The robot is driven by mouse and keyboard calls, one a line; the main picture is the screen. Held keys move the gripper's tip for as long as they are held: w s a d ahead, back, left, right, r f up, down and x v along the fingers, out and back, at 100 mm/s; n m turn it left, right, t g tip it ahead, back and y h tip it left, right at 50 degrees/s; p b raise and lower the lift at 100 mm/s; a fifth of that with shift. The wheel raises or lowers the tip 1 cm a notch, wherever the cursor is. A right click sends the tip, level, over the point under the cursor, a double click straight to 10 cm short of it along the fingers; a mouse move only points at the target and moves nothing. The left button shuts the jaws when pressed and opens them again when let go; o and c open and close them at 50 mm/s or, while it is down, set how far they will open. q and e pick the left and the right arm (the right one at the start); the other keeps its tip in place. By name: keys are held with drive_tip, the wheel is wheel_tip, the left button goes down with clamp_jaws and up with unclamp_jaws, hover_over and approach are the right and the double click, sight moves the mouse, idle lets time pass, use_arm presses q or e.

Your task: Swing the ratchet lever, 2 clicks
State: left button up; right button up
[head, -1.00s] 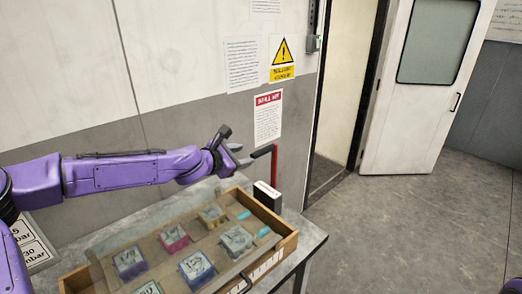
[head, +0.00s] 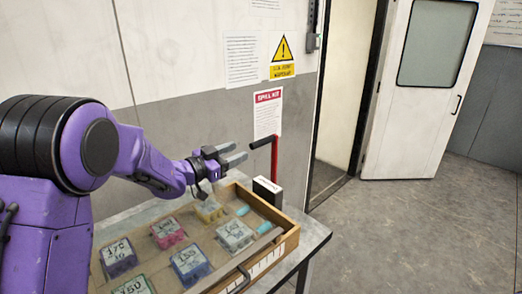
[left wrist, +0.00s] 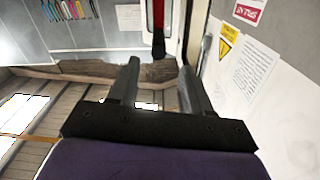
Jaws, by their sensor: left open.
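The ratchet lever (head: 274,160) is a red upright bar with a black grip (head: 262,142) reaching left from its top. It rises behind a small black box with a pale top (head: 267,188) at the table's back right. My left gripper (head: 240,154) is open and empty, just left of the grip, its fingers pointing right towards it. They look apart, though the depth gap is hard to judge. In the left wrist view a red bar with a black end (left wrist: 158,44), likely the lever, shows beyond and between the open fingers (left wrist: 158,75). My right gripper is out of view.
A wooden tray (head: 279,247) with several coloured, labelled blocks sits on the grey table (head: 312,240) below my left arm. The wall with posted signs (head: 268,110) stands close behind the lever. Open floor lies to the right, before the white door (head: 420,125).

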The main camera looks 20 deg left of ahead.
sight(261, 143)
use_arm(q)
drive_tip(key=shift+w+d+m, duration=0.2)
drive_tip(key=shift+w+m, duration=0.05)
drive_tip(key=shift+m, duration=0.05)
drive_tip(key=p+x, duration=0.3)
drive_tip(key=x, duration=0.6)
drive_tip(key=shift+w+d+p, duration=0.1)
drive_tip(key=shift+w+p, duration=0.1)
drive_tip(key=shift+p, duration=0.15)
drive_tip(key=shift+w+d+f, duration=0.1)
drive_tip(key=shift+w+f, duration=0.05)
drive_tip(key=shift+w, duration=0.05)
drive_tip(key=shift+c, duration=0.4)
clamp_jaws()
